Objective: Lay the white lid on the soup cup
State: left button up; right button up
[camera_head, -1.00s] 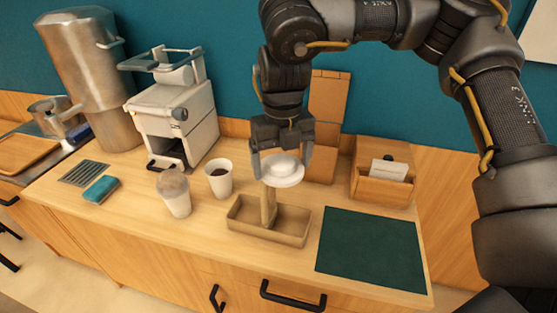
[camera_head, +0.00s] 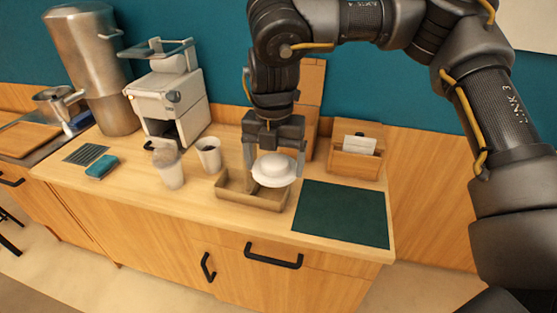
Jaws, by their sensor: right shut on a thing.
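The white lid (camera_head: 274,170) is round with a raised middle. My right gripper (camera_head: 273,165) points down and is shut on it, holding it over the right part of the shallow brown tray (camera_head: 235,194). A white cup (camera_head: 208,155) with dark contents stands open and upright to the left of the lid, apart from it; it looks like the soup cup. A second pale cup (camera_head: 171,172) with a greyish domed top stands left of and nearer than it. The lid hides part of the tray. My left gripper is out of view.
A dark green mat (camera_head: 341,213) lies bare at the right. A wooden box with cards (camera_head: 356,150) stands behind it. A white machine (camera_head: 167,105) and a steel urn (camera_head: 93,68) stand at the back left. A teal cloth (camera_head: 101,167) lies at the left.

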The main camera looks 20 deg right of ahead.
aim_at(276, 178)
jog(key=shift+f+m, duration=0.15)
jog(key=shift+m, duration=0.75)
jog(key=shift+s+f+m, duration=0.2)
jog(key=shift+m, duration=0.6)
jog(key=f+m, duration=0.1)
jog(key=m, duration=0.1)
jog(key=f+m+b, duration=0.1)
jog(key=m, duration=0.2)
jog(key=f+m, duration=0.2)
jog(key=shift+w+d+f+m+b, duration=0.1)
jog(key=shift+w+d+m+b, duration=0.1)
jog(key=shift+m+b, duration=0.2)
pick_arm(q)
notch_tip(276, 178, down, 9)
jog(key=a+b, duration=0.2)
jog(key=b, duration=0.5)
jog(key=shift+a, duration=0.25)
pick_arm(e)
jog(key=s+d+f+m, duration=0.2)
jog(key=f+m, duration=0.4)
jog(key=f, duration=0.3)
jog(key=s+d+f+m, duration=0.2)
jog(key=f+m, duration=0.3)
jog(key=f, duration=0.4)
jog(key=shift+s+m, duration=0.3)
jog(key=shift+m, duration=0.1)
